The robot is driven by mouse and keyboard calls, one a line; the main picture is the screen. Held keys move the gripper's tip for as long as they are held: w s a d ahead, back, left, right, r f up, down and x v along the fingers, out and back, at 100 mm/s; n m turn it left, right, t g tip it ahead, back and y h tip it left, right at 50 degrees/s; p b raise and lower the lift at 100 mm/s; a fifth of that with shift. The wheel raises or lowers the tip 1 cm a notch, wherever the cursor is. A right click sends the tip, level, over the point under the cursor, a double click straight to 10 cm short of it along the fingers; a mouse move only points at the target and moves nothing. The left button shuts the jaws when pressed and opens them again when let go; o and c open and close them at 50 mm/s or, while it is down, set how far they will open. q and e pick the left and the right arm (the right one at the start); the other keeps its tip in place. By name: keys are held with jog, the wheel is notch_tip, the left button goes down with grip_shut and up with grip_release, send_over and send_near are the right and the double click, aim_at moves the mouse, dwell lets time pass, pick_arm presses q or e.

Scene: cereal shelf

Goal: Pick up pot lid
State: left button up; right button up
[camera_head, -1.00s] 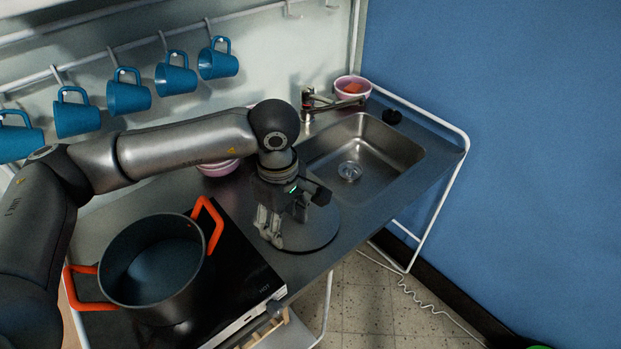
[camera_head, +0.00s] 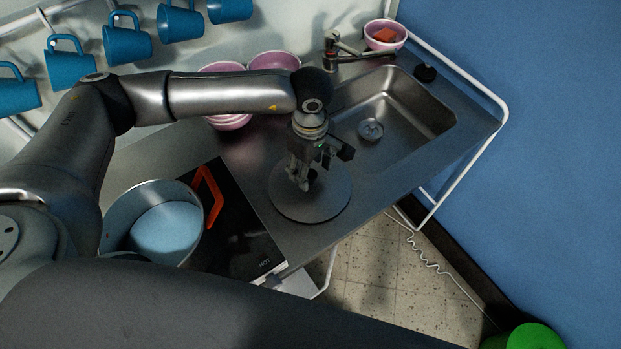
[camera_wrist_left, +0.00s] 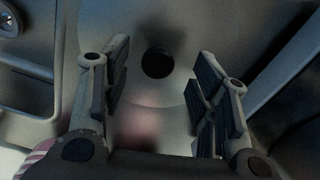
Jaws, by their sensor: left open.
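The pot lid (camera_head: 325,205) is a flat dark grey disc lying on the metal counter between the hob and the sink. In the left wrist view the lid (camera_wrist_left: 150,112) fills the middle, and its round black knob (camera_wrist_left: 157,62) shows between the fingers. My left gripper (camera_head: 301,184) points down over the lid in the head view. Its fingers are open on either side of the knob in the left wrist view (camera_wrist_left: 158,90). I cannot tell whether they touch the lid. My right gripper is not in view.
A large pot (camera_head: 120,215) with orange handles stands on the black hob (camera_head: 240,235) to the left. The sink (camera_head: 430,112) and tap (camera_head: 345,52) are to the right. Pink bowls (camera_head: 275,61) stand behind my arm. Blue mugs (camera_head: 128,42) hang at the back.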

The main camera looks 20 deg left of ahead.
aim_at(311, 175)
pick_arm(q)
notch_tip(311, 175, down, 3)
jog(key=shift+d+f+p, duration=0.1)
jog(key=shift+p, duration=0.65)
jog(key=shift+f, duration=0.15)
jog(key=shift+w+f, duration=0.1)
jog(key=shift+c, duration=0.4)
jog(key=c, duration=0.5)
grip_shut()
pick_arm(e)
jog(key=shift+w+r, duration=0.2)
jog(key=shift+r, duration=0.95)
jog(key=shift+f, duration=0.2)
